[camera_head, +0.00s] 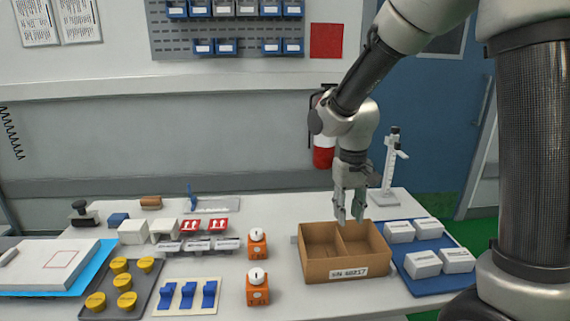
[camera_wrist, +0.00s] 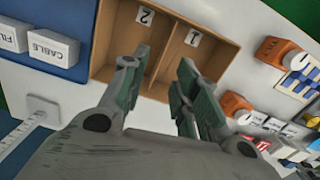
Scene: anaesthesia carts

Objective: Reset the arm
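My gripper (camera_head: 349,206) hangs pointing down over the back of an open cardboard box on the table. In the wrist view my gripper (camera_wrist: 157,90) shows its two fingers well apart with nothing between them. The cardboard box (camera_head: 345,271) has two compartments and a label on its front. Both compartments look empty in the wrist view, where the box (camera_wrist: 205,28) shows the cards "1" and "2" inside. My arm reaches down from the upper right.
Right of the box, a blue mat (camera_head: 408,275) holds several white boxes. A height gauge (camera_head: 388,170) stands behind. Left are two orange blocks (camera_head: 257,290), a dark tray (camera_head: 148,283) with yellow-topped pieces, and blue clips (camera_head: 188,295). Bare table lies in front of the box.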

